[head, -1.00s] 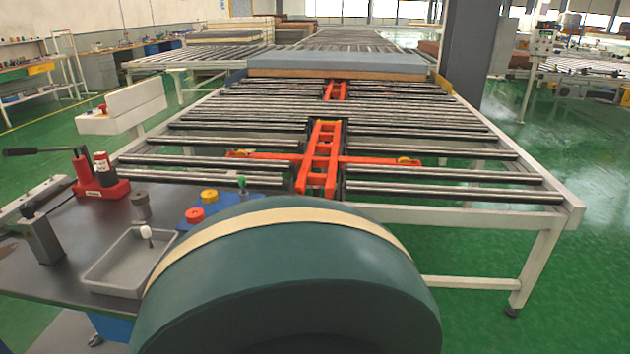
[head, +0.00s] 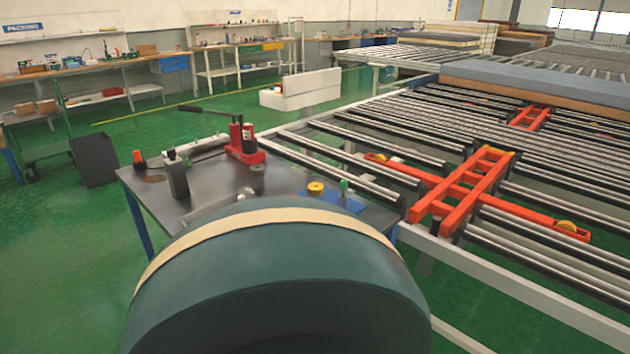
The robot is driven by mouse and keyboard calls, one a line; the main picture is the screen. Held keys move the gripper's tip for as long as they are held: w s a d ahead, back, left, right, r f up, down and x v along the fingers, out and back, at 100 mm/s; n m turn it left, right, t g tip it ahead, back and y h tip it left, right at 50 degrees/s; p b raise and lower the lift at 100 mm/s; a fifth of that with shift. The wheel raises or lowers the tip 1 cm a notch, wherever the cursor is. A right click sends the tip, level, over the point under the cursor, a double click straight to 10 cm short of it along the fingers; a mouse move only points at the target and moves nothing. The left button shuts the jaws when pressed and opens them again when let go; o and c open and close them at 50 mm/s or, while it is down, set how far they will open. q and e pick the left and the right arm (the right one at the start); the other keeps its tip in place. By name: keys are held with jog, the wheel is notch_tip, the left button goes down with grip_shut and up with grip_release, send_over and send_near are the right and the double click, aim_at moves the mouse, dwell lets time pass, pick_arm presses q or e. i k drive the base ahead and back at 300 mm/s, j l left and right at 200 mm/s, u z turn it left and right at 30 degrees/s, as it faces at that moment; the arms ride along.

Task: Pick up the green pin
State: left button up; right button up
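The green pin (head: 343,187) is small and stands upright on the blue plate (head: 352,204) at the right end of the dark table (head: 203,196). A yellow round piece (head: 315,188) sits just left of it on the same plate. The near part of the plate and table is hidden by a large dark teal rounded part with a cream band, which seems to be mine. Neither of my grippers is in view.
A red press tool (head: 245,145) with a long black handle, a grey block (head: 177,178) and a grey cylinder (head: 257,178) stand on the table. The roller conveyor (head: 390,150) with an orange frame (head: 465,190) runs beside it on the right.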

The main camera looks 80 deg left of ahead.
aim_at(344, 183)
jog(key=i+j+u, duration=0.1)
jog(key=u, duration=0.3)
jog(key=i+u, duration=0.5)
jog(key=u, duration=0.25)
jog(key=i+l+u, duration=0.15)
jog(key=u, duration=0.2)
jog(key=i, duration=0.05)
